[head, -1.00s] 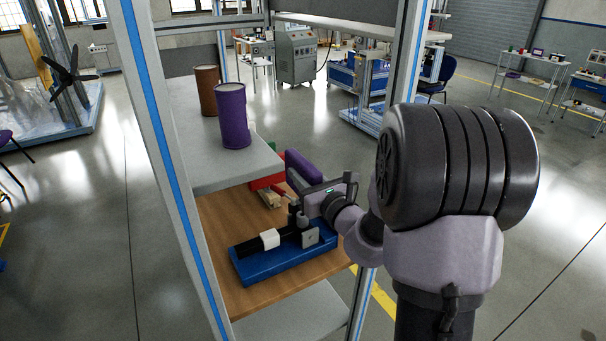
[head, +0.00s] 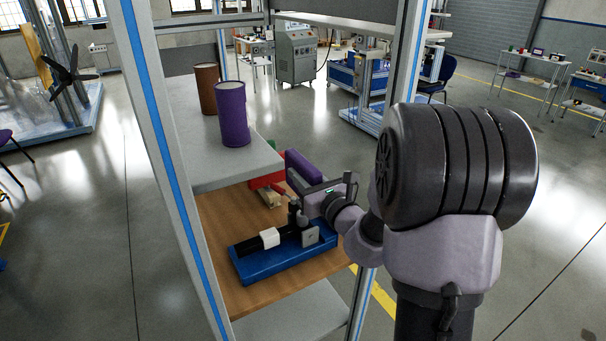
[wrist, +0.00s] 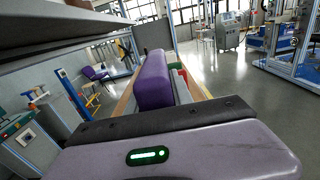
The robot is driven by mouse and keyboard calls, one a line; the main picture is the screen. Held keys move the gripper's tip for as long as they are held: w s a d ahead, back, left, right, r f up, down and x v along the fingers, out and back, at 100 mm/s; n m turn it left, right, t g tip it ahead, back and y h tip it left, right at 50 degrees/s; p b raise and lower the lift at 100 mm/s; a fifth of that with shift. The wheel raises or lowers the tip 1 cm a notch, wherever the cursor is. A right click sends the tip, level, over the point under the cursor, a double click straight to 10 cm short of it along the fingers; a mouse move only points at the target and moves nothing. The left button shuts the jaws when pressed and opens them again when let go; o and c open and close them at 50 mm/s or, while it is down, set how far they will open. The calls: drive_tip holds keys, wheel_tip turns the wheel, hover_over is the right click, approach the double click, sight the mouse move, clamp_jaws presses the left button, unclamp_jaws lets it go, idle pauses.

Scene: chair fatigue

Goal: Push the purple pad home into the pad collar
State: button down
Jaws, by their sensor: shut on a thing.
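The purple pad (head: 304,170) is a long rounded block at the end of my arm, above the wooden board. In the wrist view the pad (wrist: 153,82) stands out beyond the dark front edge of my gripper. My gripper (head: 325,193) is shut on the pad; its fingertips are not clearly visible. A blue base (head: 285,260) on the board carries a black rod, a white block (head: 270,237) and a grey upright plate, in front of my gripper. I cannot make out which part is the pad collar, or whether the pad touches it.
A grey upper shelf holds a purple cylinder (head: 233,115) and a brown cylinder (head: 207,88). Red (head: 266,181) and green pieces lie beside the pad, under the shelf edge. Frame posts (head: 164,170) stand left and right of the board (head: 240,288). The board's front left is bare.

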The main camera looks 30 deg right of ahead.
drive_tip(key=shift+f+b, duration=1.5)
drive_tip(key=shift+f, duration=0.3)
drive_tip(key=c, duration=1)
unclamp_jaws()
drive_tip(key=shift+c, duration=0.2)
